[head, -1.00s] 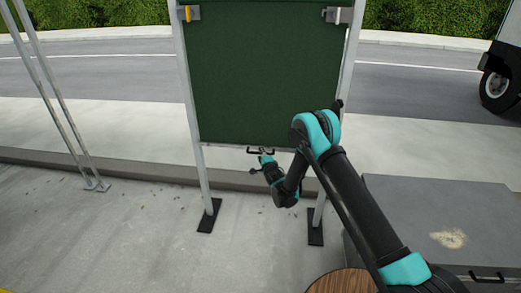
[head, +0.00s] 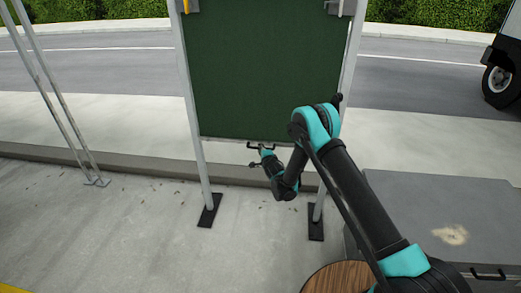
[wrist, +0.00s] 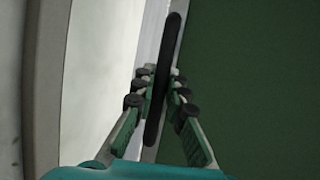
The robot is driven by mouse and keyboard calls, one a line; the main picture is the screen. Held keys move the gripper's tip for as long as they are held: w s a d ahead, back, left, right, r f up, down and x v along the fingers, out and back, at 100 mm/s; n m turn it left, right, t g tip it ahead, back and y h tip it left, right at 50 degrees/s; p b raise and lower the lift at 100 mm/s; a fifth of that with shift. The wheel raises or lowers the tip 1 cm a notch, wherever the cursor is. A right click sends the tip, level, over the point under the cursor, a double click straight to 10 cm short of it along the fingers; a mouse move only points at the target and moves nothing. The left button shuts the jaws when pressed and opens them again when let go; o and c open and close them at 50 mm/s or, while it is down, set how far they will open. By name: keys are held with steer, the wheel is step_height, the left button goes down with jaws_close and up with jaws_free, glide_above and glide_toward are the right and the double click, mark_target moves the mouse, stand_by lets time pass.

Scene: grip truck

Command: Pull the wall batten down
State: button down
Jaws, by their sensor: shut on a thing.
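A dark green panel (head: 270,70) hangs between two pale posts. A pale strip, the wall batten (wrist: 153,42), runs along its bottom edge and carries a black bar handle (head: 254,147). My gripper (head: 263,153) is at this handle, below the panel's lower edge. In the wrist view the fingers of my gripper (wrist: 160,95) are closed around the middle of the handle (wrist: 172,40), with finger pads on both sides of it. The head view shows the gripper small, with the fingertips hard to make out.
The posts stand on black foot plates (head: 209,211). A grey box (head: 430,200) is at the right, and a round wooden top (head: 335,278) is at the front. Thin metal poles (head: 60,100) stand at the left. A truck wheel (head: 498,82) shows at the far right. The pavement at left is clear.

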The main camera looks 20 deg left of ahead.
step_height(320, 180, down, 9)
stand_by(0.5)
steer(key=shift+s, duration=0.1)
steer(key=c, duration=1.7)
jaws_free()
steer(key=shift+o, duration=0.8)
steer(key=shift+r, duration=0.1)
step_height(320, 180, up, 10)
